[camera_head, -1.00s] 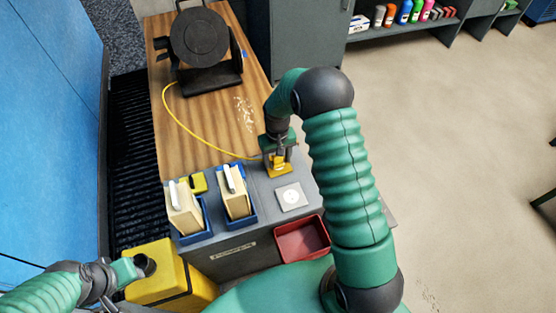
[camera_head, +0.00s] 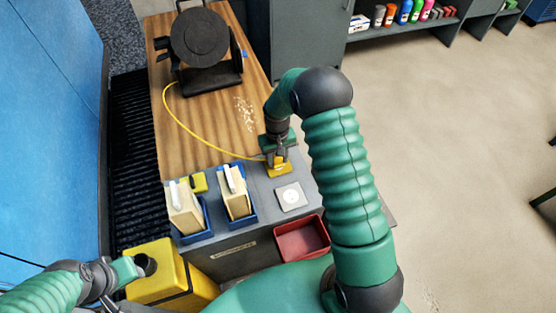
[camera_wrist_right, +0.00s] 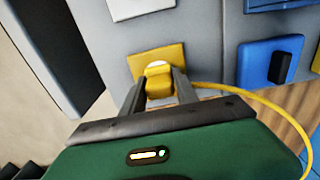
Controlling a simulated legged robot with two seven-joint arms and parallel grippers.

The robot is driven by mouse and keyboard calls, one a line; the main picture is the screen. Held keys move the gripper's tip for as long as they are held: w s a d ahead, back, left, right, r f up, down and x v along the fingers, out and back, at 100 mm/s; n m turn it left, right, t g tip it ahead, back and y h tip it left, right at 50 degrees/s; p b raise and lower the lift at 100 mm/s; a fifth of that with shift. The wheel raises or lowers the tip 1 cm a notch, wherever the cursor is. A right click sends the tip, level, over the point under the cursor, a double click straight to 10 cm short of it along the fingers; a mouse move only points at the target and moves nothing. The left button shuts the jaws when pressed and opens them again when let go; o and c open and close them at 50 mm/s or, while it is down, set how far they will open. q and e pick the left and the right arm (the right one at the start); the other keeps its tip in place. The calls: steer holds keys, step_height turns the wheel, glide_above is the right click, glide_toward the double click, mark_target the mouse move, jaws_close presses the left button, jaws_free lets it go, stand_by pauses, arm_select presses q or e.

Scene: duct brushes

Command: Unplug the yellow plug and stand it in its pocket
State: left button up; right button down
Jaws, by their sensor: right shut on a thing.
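The yellow plug (camera_wrist_right: 159,84) is between the fingers of my right gripper (camera_wrist_right: 160,92), which is shut on it. In the head view, my right gripper (camera_head: 277,155) points down at the grey top. Plug and fingers are over a yellow square plate (camera_wrist_right: 172,54); a whitish part shows where they meet. I cannot tell how deep the plug sits. A yellow cord (camera_wrist_right: 245,93) runs from it to the reel (camera_head: 200,40). A white square plate (camera_head: 291,196) with a round mark is beside the yellow one. My left gripper (camera_head: 145,265) is at lower left, its fingers unclear.
Two blue trays (camera_head: 206,225) hold beige blocks with handles. A yellow block (camera_head: 198,183) is behind them. A blue plate (camera_wrist_right: 255,75) with a black part is beside the yellow plate. A red bin (camera_head: 302,252) is in front. A yellow container (camera_head: 150,280) stands near my left arm.

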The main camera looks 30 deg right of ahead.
steer(key=shift+r, duration=0.1)
steer(key=shift+r+p, duration=2.6)
steer(key=shift+r, duration=0.3)
step_height(320, 180, up, 3)
steer(key=p, duration=0.3)
steer(key=shift+r, duration=0.1)
